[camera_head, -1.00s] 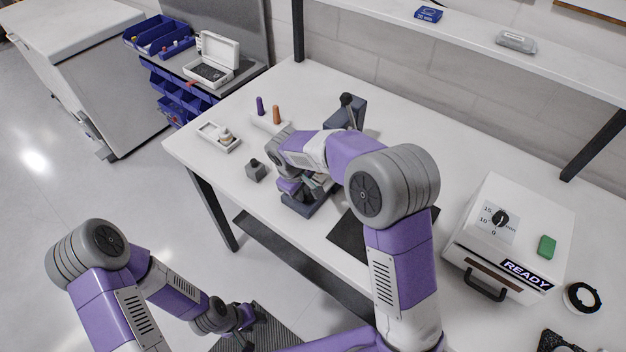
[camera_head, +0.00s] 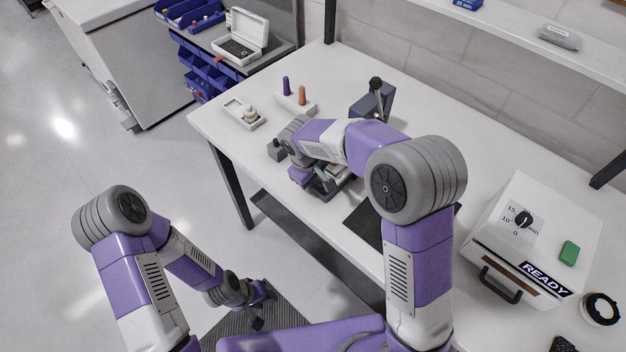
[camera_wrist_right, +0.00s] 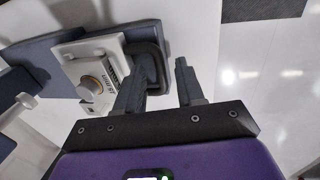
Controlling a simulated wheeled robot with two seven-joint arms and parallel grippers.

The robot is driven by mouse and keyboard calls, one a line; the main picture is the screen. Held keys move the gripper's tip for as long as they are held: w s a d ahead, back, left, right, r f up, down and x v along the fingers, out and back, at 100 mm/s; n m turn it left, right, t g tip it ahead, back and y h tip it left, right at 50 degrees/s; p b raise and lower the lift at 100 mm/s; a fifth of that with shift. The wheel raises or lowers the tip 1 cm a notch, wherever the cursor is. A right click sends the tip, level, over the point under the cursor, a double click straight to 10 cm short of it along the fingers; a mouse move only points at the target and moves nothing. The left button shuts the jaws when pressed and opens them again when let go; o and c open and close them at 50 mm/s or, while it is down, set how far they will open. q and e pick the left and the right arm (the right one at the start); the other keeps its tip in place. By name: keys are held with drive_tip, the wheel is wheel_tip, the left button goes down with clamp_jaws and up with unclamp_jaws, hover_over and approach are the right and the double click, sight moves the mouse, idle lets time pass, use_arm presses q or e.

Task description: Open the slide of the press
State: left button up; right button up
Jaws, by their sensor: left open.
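The press stands on the white table, its blue-grey body (camera_head: 372,103) with a black-knobbed lever at the back. My right arm hides much of its front. My left gripper (camera_head: 259,305) is open and empty, low over the floor, away from the table.
A white box marked READY (camera_head: 535,235) stands at the right. A dark mat (camera_head: 370,225) lies between.

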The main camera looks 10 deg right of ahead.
use_arm(q)
drive_tip(key=shift+r+p, duration=0.65)
use_arm(e)
wheel_tip(320, 180, up, 7)
drive_tip(key=a, duration=0.1)
drive_tip(key=shift+s+r, duration=0.2)
drive_tip(key=shift+s, duration=0.25)
drive_tip(key=shift+a, duration=0.1)
